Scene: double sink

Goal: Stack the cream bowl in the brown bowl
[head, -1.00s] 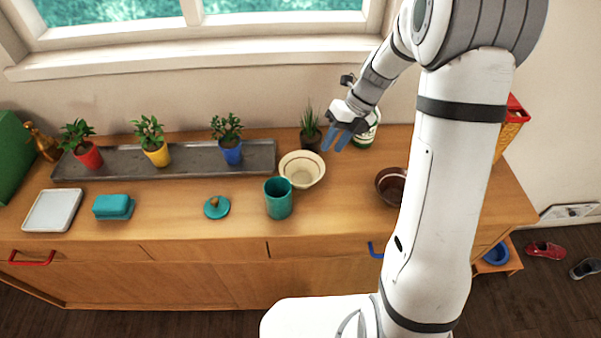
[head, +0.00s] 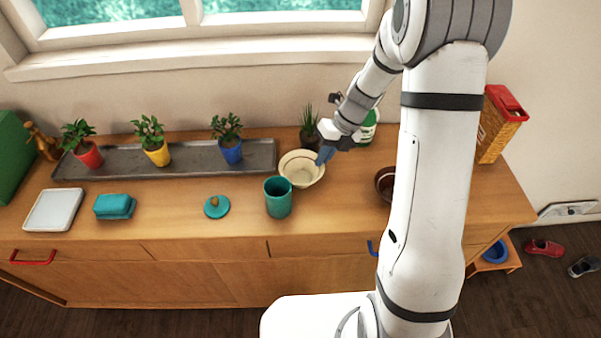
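The cream bowl (head: 300,168) stands upright on the wooden counter, behind the teal cup. The brown bowl (head: 383,184) sits on the counter to the right and is partly hidden by my arm.
A teal cup (head: 278,197) stands close in front of the cream bowl. A dark potted plant (head: 309,132) and a green-and-white container (head: 368,127) stand behind my gripper. A teal lid (head: 216,207) lies left of the cup. The counter between the two bowls is clear.

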